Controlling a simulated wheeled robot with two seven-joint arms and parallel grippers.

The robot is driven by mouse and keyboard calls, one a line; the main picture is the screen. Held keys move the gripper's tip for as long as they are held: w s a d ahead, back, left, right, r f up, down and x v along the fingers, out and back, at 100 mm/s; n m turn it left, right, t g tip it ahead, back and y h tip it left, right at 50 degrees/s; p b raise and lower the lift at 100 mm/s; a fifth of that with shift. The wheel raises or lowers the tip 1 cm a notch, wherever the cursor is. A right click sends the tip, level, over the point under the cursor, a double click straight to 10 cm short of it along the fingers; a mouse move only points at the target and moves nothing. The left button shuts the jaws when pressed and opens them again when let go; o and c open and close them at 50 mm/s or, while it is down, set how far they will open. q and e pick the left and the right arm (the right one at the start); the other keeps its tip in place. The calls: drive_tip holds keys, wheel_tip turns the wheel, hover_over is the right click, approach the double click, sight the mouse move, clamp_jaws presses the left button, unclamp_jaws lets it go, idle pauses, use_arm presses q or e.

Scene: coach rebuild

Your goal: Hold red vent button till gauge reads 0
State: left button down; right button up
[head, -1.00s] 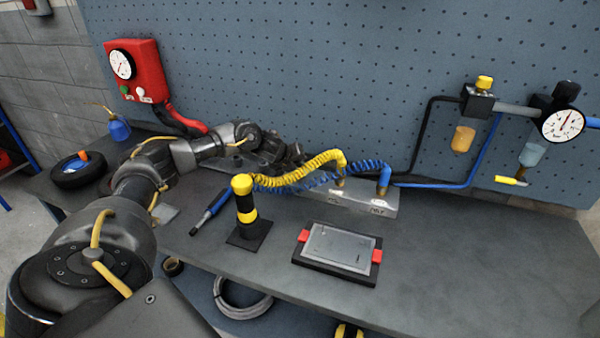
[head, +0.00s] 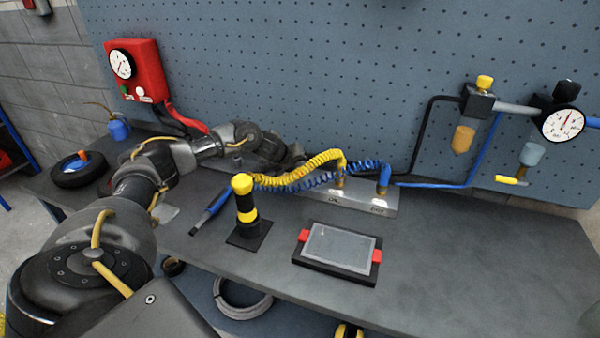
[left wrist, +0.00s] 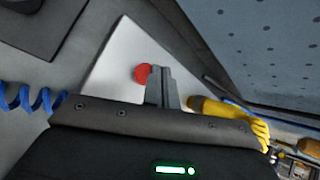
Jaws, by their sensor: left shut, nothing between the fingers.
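The red vent button (left wrist: 142,73) sits on a pale metal block (left wrist: 118,62) in the left wrist view. My left gripper (left wrist: 162,72) is shut and empty, its fingertips close beside the button and partly over its edge. I cannot tell whether they press it. In the head view my left gripper (head: 297,156) is at the back of the bench, partly hidden behind coiled hoses; the button is hidden there. A round white gauge (head: 563,124) hangs on the right of the board, its needle pointing up. Its reading is too small to make out.
A yellow coil (head: 310,166) and blue coil (head: 350,168) run to the metal block (head: 362,198). A black and yellow post (head: 245,205) and a tablet in a black holder (head: 340,248) stand in front. The bench's right side is clear.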

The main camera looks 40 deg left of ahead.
sight(298, 173)
use_arm(q)
drive_tip(key=shift+f, duration=0.3)
drive_tip(key=shift+f+b, duration=0.55)
drive_tip(key=shift+f, duration=0.05)
idle(0.6)
idle(2.9)
drive_tip(key=shift+r+p, duration=0.85)
drive_tip(key=shift+r, duration=0.2)
wheel_tip(298, 173, up, 5)
drive_tip(key=p, duration=0.4)
idle(1.9)
